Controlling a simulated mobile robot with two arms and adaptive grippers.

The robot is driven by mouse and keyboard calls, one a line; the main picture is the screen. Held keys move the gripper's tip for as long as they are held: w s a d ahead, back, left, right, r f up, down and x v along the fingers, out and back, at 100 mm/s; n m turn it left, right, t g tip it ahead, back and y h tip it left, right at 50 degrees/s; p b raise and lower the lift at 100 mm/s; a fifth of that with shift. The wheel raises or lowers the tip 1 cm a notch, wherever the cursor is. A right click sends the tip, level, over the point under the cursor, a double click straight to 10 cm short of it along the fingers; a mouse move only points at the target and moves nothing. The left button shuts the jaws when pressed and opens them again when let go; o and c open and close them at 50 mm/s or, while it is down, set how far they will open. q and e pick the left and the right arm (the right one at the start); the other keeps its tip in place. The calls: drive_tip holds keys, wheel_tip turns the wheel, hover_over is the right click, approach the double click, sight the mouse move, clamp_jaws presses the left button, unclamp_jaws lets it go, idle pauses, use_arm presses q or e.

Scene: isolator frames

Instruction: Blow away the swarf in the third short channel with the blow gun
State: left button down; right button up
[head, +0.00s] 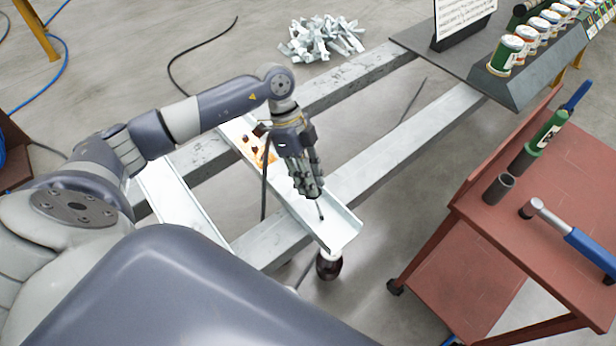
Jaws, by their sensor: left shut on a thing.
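A pale short channel (341,228) lies across two long grey beams, its near end sticking out past the front beam. Orange swarf (254,151) lies in its far part, partly hidden by my arm. My left gripper (308,183) is over this channel, nearer its front end than the swarf. It is shut on the blow gun (321,211), of which mainly a thin dark nozzle shows, pointing down into the channel. A second pale channel (172,202) lies to the left, partly hidden by my arm. I cannot tell which is the third. My right gripper is out of view.
A dark red-brown rounded thing (328,266) is below the channel's near end. A red cart (480,255) with tools stands at right. A dark bench (425,42) holds several cans. A pile of metal pieces (320,38) lies on the floor behind. A dark hose (264,185) hangs beside my gripper.

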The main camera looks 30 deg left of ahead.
use_arm(q)
drive_tip(key=shift+r, duration=0.1)
wheel_tip(320, 180, up, 9)
drive_tip(key=p, duration=0.8)
drive_tip(key=shift+p, duration=0.3)
